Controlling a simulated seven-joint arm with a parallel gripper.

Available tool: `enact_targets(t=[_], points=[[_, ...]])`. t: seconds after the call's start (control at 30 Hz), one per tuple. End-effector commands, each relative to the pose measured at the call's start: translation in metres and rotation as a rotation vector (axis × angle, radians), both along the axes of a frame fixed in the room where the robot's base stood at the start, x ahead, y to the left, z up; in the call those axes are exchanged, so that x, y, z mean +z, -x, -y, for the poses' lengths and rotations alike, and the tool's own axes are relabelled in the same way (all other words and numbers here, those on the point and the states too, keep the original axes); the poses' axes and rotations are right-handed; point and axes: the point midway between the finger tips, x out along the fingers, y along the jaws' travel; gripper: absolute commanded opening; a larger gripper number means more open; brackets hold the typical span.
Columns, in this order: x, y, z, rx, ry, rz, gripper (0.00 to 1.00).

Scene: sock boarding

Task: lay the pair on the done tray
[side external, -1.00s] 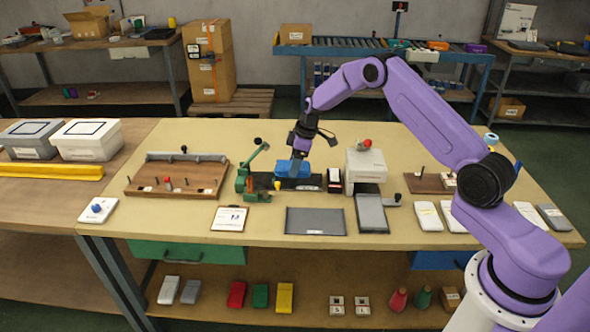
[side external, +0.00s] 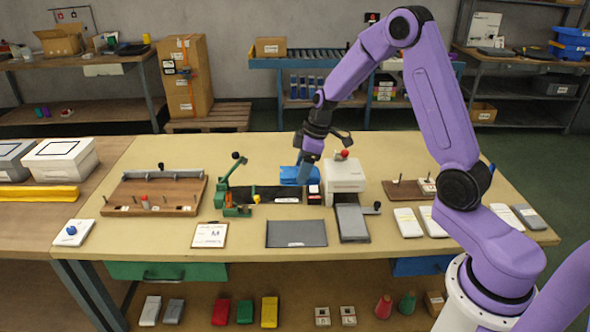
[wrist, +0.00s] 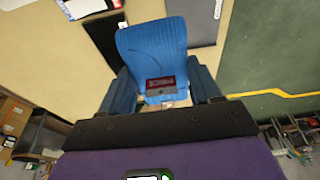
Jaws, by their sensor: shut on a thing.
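My gripper (side external: 309,166) is shut on a folded blue sock pair (side external: 290,175), above the middle of the bench. In the wrist view the ribbed blue pair (wrist: 152,50) hangs between my two fingers, with a dark red label (wrist: 161,84) at its gripped end. A flat dark grey tray (side external: 296,234) lies empty at the bench's front; I cannot tell if it is the done tray.
A black strip (side external: 270,194) with a green lever clamp (side external: 233,190) lies left of my gripper. A white press-like machine (side external: 344,179) stands close on the right, with a grey plate (side external: 351,222) in front. A clipboard (side external: 210,235) lies front left.

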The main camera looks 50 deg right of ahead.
Motion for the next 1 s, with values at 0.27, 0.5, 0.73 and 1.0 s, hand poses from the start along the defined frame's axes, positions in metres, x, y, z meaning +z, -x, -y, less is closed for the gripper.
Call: enact_targets(t=[0.27,0.5,0.73,1.0], points=[[0.004,0.029,-0.017,0.005,-0.005,0.000,0.27],[0.005,0.085,-0.044,0.007,-0.012,0.000,0.27],[0.003,0.139,-0.055,0.005,-0.008,-0.001,0.27],[0.001,0.173,-0.056,0.001,0.000,0.000,0.27]])
